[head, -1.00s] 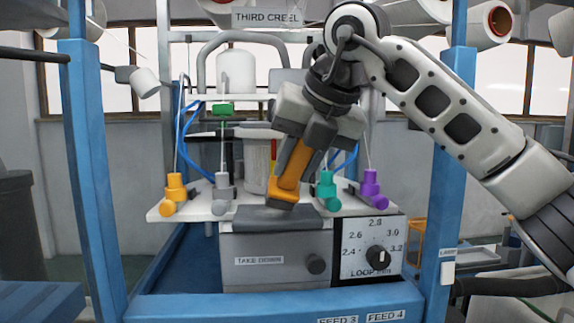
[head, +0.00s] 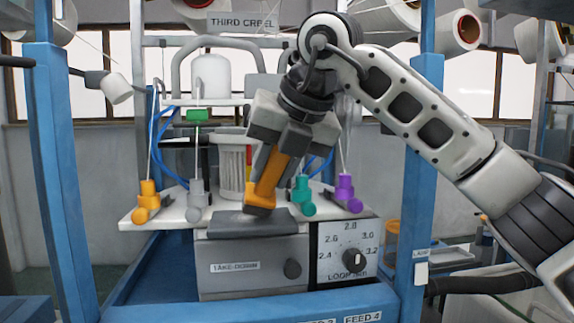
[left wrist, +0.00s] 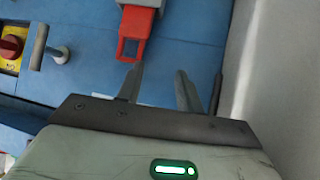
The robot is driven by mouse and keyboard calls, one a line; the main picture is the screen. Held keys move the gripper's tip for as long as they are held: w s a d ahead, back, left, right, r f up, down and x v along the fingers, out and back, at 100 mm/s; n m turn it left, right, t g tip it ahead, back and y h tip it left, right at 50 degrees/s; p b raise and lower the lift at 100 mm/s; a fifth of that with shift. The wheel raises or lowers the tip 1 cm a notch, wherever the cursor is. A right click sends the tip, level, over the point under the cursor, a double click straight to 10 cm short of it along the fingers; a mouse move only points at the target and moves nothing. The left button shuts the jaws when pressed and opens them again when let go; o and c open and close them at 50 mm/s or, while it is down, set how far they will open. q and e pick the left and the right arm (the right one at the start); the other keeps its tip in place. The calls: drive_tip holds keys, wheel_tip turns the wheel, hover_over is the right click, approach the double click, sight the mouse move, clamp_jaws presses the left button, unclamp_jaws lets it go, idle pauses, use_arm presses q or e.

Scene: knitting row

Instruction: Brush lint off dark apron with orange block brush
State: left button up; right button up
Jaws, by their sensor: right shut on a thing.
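My right gripper (head: 283,150) is shut on the orange block brush (head: 272,172), whose handle tilts down to the left. The brush's lower end is at the back of the dark grey apron (head: 243,227), a flat panel on top of the take-down box. I cannot tell whether the brush touches it. No lint can be made out on the apron. In the left wrist view my left gripper (left wrist: 158,84) is open, with nothing between its fingers. It is near a blue panel, and neither brush nor apron shows there.
Yellow, grey, teal (head: 301,194) and purple (head: 345,193) feeders stand on the white plate around the brush. A dial panel (head: 345,250) is right of the take-down box (head: 253,268). Blue posts (head: 424,160) flank the machine. A red buckle-like part (left wrist: 135,35) is beyond my left gripper.

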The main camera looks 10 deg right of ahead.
drive_tip(key=shift+a+p, duration=0.55)
drive_tip(key=shift+a, duration=1.5)
wheel_tip(320, 180, up, 6)
wheel_tip(320, 180, up, 3)
drive_tip(key=shift+r, duration=0.1)
idle(0.7)
